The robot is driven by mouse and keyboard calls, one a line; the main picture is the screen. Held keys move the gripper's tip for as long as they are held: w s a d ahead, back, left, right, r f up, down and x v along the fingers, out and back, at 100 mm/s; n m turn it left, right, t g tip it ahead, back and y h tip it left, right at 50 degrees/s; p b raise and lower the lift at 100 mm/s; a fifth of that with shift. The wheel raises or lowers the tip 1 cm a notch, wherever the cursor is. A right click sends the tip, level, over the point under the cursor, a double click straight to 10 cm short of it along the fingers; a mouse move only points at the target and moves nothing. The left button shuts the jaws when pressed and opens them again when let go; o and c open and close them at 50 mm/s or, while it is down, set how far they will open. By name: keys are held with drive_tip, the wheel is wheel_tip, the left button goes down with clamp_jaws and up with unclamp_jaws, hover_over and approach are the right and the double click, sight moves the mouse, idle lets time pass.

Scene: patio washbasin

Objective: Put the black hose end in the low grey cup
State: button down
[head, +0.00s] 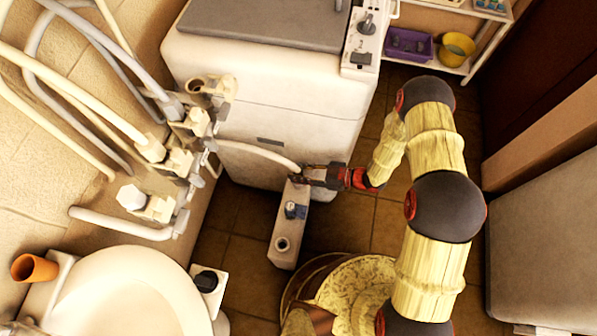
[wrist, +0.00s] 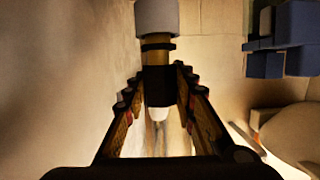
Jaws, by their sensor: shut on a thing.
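My gripper (head: 304,176) is shut on the end of a pale hose (head: 258,152) in front of the white machine. In the wrist view the black hose end (wrist: 158,88) sits between my gripper's fingers (wrist: 160,72), with a grey collar above it and a white tip below. In the head view my gripper mostly hides the hose end. A low grey cup (head: 282,244) with a dark round opening stands at the near end of a narrow grey ledge. The held hose end is at the ledge's far end, apart from the cup.
White pipes and valves (head: 180,160) crowd the left wall. A round basin (head: 130,290) lies at the lower left. The white machine (head: 265,95) stands behind.

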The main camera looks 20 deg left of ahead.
drive_tip(key=shift+f+b, duration=0.3)
drive_tip(key=shift+f, duration=0.2)
drive_tip(key=c, duration=1.7)
unclamp_jaws()
drive_tip(key=shift+c, duration=0.2)
drive_tip(key=s+p+v, duration=0.1)
drive_tip(key=p+v, duration=0.2)
drive_tip(key=v, duration=0.8)
drive_tip(key=shift+w, duration=0.4)
drive_tip(key=shift+r, duration=0.1)
